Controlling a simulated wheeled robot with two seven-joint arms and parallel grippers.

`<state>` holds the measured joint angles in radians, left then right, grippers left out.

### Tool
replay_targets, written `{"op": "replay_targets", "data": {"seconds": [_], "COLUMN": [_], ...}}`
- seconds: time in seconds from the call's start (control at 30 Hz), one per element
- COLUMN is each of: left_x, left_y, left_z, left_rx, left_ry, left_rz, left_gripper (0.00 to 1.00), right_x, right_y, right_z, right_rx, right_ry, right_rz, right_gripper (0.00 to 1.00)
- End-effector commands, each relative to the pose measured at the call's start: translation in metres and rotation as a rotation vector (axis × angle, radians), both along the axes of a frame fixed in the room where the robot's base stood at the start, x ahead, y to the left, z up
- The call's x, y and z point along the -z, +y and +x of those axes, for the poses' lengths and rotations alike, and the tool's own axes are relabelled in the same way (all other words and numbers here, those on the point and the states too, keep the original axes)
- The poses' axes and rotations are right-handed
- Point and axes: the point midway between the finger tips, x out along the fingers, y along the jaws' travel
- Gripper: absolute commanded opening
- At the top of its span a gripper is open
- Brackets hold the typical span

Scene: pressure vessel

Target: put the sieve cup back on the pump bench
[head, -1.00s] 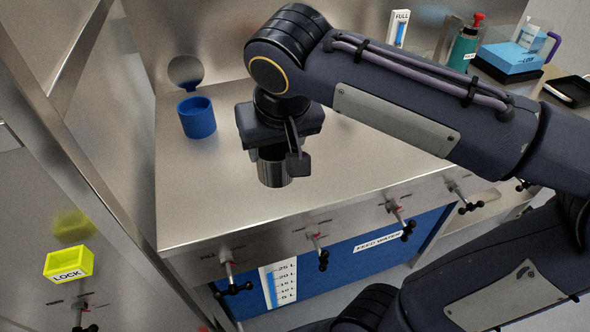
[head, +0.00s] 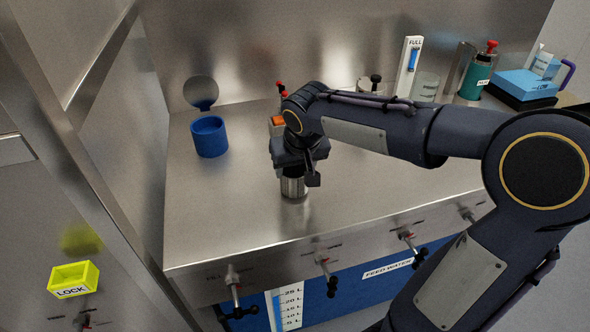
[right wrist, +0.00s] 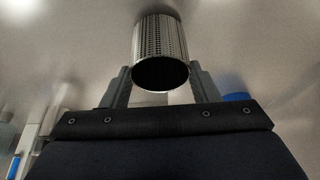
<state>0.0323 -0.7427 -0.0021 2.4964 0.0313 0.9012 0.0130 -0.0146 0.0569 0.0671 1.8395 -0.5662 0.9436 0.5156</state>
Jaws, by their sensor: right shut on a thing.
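The sieve cup (head: 293,186) is a small perforated metal cylinder. My right gripper (head: 296,174) is shut on it, low over the steel top of the pump bench (head: 235,215). In the right wrist view the sieve cup (right wrist: 160,50) sits between the two fingers of my right gripper (right wrist: 160,88), with its round dark end facing the camera. I cannot tell from these views whether its lower end touches the bench. My left gripper is not in view.
A blue cup (head: 209,137) stands on the bench to the left. Behind my arm are a level gauge marked FULL (head: 409,66), a green bottle (head: 477,76) and a blue box (head: 526,85). Valves (head: 326,277) line the front edge. A yellow LOCK box (head: 74,279) is at lower left.

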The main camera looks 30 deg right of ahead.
Motion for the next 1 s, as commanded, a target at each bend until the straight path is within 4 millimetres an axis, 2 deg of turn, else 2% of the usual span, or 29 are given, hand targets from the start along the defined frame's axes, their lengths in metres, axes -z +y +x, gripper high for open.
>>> {"op": "replay_targets", "data": {"seconds": [0.1, 0.47, 0.5, 0.63, 0.9, 1.0], "left_x": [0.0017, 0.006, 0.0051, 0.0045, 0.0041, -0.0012], "left_y": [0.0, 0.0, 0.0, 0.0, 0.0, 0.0], "left_z": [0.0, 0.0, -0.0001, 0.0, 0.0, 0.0], "left_rx": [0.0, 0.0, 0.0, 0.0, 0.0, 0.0], "left_ry": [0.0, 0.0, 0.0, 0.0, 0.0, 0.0], "left_rz": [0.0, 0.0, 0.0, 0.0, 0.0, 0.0], "left_gripper": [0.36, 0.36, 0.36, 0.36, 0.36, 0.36], "right_x": [0.0086, 0.013, 0.0122, 0.0116, 0.0112, 0.0054], "right_y": [0.0002, 0.0003, 0.0003, 0.0004, 0.0005, 0.0003], "right_z": [-0.0002, -0.0002, -0.0002, -0.0003, -0.0003, -0.0002], "right_rx": [0.0, 0.001, 0.001, 0.001, 0.001, 0.001], "right_ry": [0.0, -0.001, -0.001, -0.001, -0.001, -0.001], "right_rz": [0.001, 0.001, 0.001, 0.001, 0.001, 0.001], "right_gripper": [0.14, 0.14, 0.57, 0.74, 0.76, 0.76]}}
